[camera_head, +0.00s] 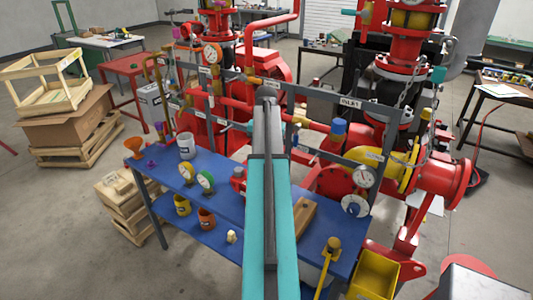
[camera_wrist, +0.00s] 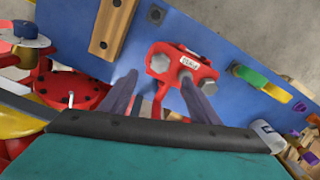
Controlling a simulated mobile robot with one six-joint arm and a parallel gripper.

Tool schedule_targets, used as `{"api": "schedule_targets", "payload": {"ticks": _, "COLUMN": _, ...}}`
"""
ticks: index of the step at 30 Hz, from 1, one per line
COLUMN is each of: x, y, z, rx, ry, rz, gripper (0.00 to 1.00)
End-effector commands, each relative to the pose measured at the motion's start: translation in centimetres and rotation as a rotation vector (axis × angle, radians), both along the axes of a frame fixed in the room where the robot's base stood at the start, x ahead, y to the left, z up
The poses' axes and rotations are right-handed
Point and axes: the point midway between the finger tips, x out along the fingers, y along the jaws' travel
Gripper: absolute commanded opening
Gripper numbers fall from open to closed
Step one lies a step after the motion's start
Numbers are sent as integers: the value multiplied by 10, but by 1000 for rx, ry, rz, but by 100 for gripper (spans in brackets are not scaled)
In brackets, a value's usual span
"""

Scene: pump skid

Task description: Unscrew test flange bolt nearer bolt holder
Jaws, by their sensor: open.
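The red test flange (camera_wrist: 178,54) sits on the blue bench top, with a small white label on it. A grey hex bolt (camera_wrist: 160,64) is at its left end, on the side of the wooden bolt holder (camera_wrist: 113,26). Another grey bolt (camera_wrist: 208,86) is at its right end. My gripper (camera_wrist: 158,82) is open and empty; its two fingers point at the flange, with the left bolt between and beyond their tips. I cannot tell the gap in depth. In the head view, the bolt holder (camera_head: 303,217) and part of the flange (camera_head: 238,179) show beside my arm, which hides my gripper.
Red pumps and pipes (camera_head: 335,180) stand close behind. A yellow bin (camera_head: 374,274) is at lower right.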

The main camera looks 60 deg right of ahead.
Motion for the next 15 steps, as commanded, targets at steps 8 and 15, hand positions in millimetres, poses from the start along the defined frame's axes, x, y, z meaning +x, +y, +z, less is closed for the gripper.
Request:
{"api": "schedule_targets", "payload": {"ticks": 8, "x": 0, "y": 0, "z": -39, "rx": 1, "ry": 0, "rz": 0, "gripper": 56}}
{"api": "schedule_targets", "payload": {"ticks": 15, "x": 0, "y": 1, "z": -66, "rx": 1, "ry": 0, "rz": 0, "gripper": 56}}
